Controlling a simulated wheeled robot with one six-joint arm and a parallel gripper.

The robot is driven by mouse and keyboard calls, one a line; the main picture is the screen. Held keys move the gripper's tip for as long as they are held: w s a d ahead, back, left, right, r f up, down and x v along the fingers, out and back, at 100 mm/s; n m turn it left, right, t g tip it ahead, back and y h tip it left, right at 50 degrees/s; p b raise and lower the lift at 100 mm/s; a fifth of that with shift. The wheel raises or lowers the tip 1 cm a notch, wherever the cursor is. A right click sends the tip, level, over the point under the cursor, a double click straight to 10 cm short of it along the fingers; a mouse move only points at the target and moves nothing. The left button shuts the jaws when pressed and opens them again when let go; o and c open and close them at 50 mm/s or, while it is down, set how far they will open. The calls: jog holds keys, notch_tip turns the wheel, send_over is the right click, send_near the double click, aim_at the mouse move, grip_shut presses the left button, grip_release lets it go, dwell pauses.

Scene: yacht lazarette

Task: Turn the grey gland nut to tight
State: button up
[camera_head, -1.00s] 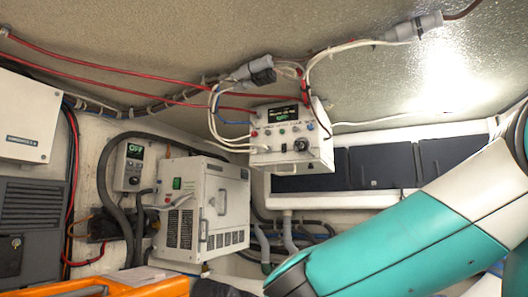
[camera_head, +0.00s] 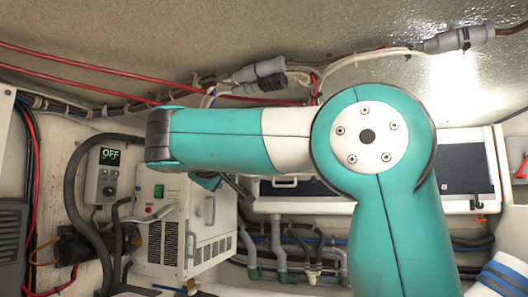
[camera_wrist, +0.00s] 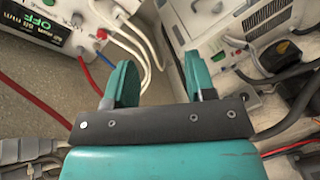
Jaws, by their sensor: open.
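No part is clearly recognisable as the grey gland nut. Grey cylindrical cable fittings hang under the ceiling in the head view, one at centre (camera_head: 260,70) and one at upper right (camera_head: 458,39). Ribbed grey fittings also show at the lower left of the wrist view (camera_wrist: 25,150). I cannot tell which of these, if any, is the nut. My gripper (camera_wrist: 160,82) is open, its two teal fingers apart with nothing held between them. White cables and the white box's side lie beyond the fingers. In the head view my arm mostly hides the gripper.
A white control box (camera_wrist: 85,14) with a green OFF display is at the wrist view's upper left. A white vented unit (camera_head: 183,240) and a small OFF panel (camera_head: 103,175) stand left in the head view. Red cables (camera_head: 80,70) cross below the ceiling.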

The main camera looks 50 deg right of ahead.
jog(key=s+d+r+m+g+h+p, duration=0.1)
jog(key=s+d+r+m+g+h, duration=0.15)
jog(key=s+d+r, duration=0.2)
jog(key=p+x, duration=0.6)
jog(key=x, duration=1)
jog(key=shift+w+r, duration=0.25)
jog(key=shift+r, duration=0.25)
jog(key=shift+a+g+h, duration=0.2)
jog(key=shift+g+h, duration=0.05)
jog(key=c, duration=0.9)
